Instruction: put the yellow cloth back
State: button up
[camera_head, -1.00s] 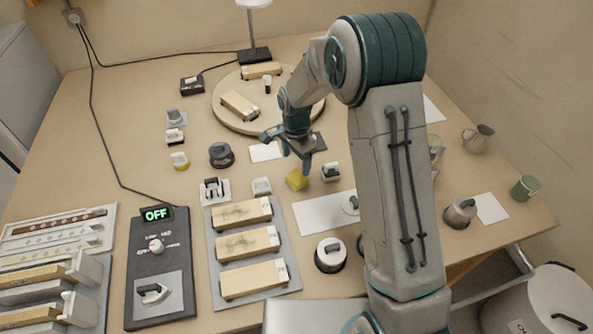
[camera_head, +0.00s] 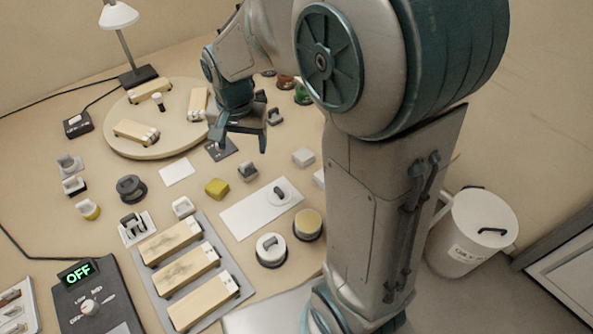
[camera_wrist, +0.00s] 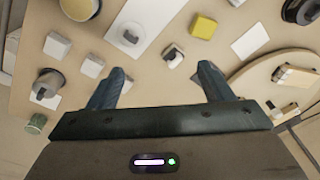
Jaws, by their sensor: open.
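A small yellow block-shaped thing, which looks like the folded yellow cloth (camera_head: 217,188), lies on the bench between a white card and a larger white sheet. It also shows near the top of the wrist view (camera_wrist: 203,26). My gripper (camera_head: 242,138) is over the bench behind and to the right of it in the head view. Its fingers are spread and empty in the wrist view (camera_wrist: 163,75), and the cloth is beyond them, apart from both. A small grey-white handled block (camera_head: 248,171) stands just right of the cloth.
A round board (camera_head: 125,140) with wooden blocks is at the back left. A white sheet (camera_head: 240,222) with a handled disc lies in front. A grey tray (camera_head: 180,225) of wooden blocks and an OFF panel (camera_head: 110,295) are nearer. A white lidded bin (camera_head: 480,225) stands right.

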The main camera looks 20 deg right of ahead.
jog(key=s+d+r+n, duration=0.2)
jog(key=s+d, duration=0.1)
jog(key=s, duration=0.5)
jog(key=s+d+r+n+t, duration=0.1)
jog(key=s+d+r+n, duration=0.1)
jog(key=s, duration=0.5)
jog(key=shift+s+d+n+t, duration=0.3)
jog(key=shift+s+d+n, duration=0.1)
jog(key=shift+d+n, duration=0.5)
